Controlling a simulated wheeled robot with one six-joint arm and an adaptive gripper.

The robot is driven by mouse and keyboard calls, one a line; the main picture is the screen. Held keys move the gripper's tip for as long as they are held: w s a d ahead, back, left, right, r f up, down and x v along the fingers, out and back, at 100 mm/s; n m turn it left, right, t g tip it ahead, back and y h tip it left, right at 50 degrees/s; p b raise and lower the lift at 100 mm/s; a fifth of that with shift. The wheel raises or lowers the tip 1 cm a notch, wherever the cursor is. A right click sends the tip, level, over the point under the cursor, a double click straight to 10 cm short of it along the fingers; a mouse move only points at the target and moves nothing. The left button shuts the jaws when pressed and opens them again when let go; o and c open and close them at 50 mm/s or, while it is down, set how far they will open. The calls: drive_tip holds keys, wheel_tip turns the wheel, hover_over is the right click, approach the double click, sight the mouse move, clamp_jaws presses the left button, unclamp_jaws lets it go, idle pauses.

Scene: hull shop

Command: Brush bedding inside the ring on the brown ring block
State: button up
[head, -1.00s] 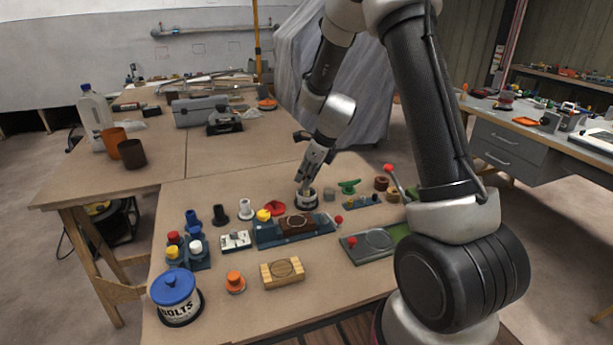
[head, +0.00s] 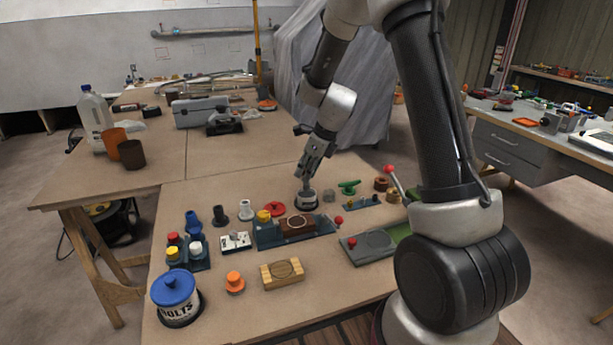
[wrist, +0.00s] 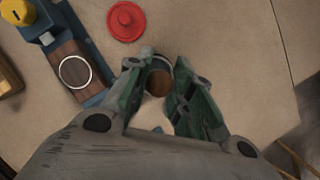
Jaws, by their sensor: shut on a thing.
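The brown ring block (head: 290,229) sits in a blue fixture in mid-bench. Its pale ring (head: 296,222) encloses bare-looking brown. The block (wrist: 69,52) and ring (wrist: 75,57) also show at left in the wrist view. My gripper (head: 308,176) points down behind and right of the block, directly over a small dark pot with a pale band (head: 306,199). Its fingers (wrist: 158,75) are closed about a slim thing, apparently the brush, whose round brown end (wrist: 160,83) shows between them. The brush's lower end is hidden at the pot.
A red knob (head: 274,208) stands near the block, and a green handled part (head: 348,187) is right of the pot. An orange knob (head: 234,282), a wooden ring block (head: 282,274) and a blue-lidded bolts tin (head: 176,300) stand in front. Bare bench lies behind the pot.

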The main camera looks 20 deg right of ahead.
drive_tip(key=shift+r, duration=2.35)
